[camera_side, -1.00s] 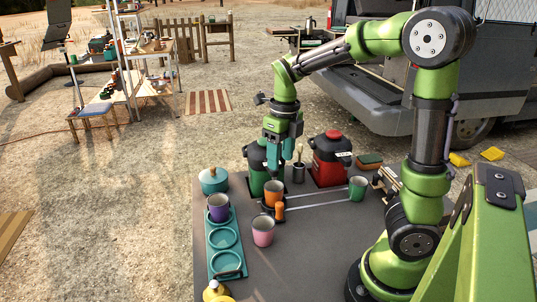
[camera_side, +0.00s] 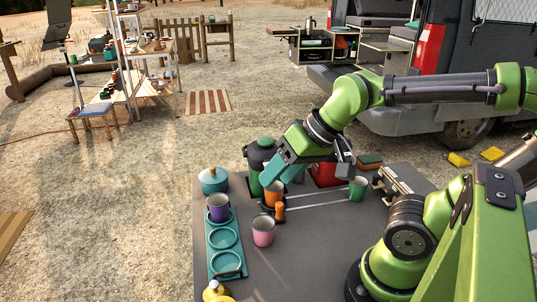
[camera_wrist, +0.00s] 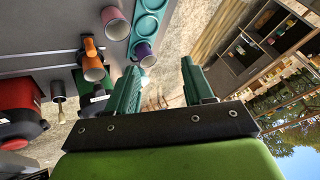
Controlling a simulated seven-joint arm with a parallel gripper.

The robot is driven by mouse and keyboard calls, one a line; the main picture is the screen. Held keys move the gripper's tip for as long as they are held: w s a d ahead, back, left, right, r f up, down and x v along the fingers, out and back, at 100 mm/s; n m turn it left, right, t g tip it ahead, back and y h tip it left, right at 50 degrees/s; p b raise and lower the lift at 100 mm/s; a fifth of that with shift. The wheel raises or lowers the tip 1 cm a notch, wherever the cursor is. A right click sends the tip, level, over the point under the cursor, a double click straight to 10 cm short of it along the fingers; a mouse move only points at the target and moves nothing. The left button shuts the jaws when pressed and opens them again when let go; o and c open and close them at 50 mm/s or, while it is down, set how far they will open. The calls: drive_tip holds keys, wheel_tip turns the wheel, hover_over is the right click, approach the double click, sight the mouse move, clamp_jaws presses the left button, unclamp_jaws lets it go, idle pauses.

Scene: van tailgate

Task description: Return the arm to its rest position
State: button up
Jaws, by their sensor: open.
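My gripper (camera_side: 284,178) is in the air above the grey table (camera_side: 310,255), near the green jug (camera_side: 259,160) and the orange mug (camera_side: 274,192). Its teal jaws point down and to the left in the side view. In the wrist view my gripper (camera_wrist: 160,88) has its two jaws well apart, with nothing between them. My green arm is bent low, its elbow toward the right. The orange mug also shows in the wrist view (camera_wrist: 93,66), off to the left of the jaws.
A teal tray (camera_side: 224,262) holds a purple mug (camera_side: 218,207). A pink mug (camera_side: 263,231), a green mug (camera_side: 357,188), a teal pot (camera_side: 213,180) and a red jug (camera_side: 326,174), partly hidden by my arm, stand on the table. The table's front middle is clear.

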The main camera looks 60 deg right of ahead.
drive_tip(key=shift+s+d+r+t, duration=0.1)
drive_tip(key=shift+s+r+t, duration=0.3)
drive_tip(key=shift+r, duration=0.15)
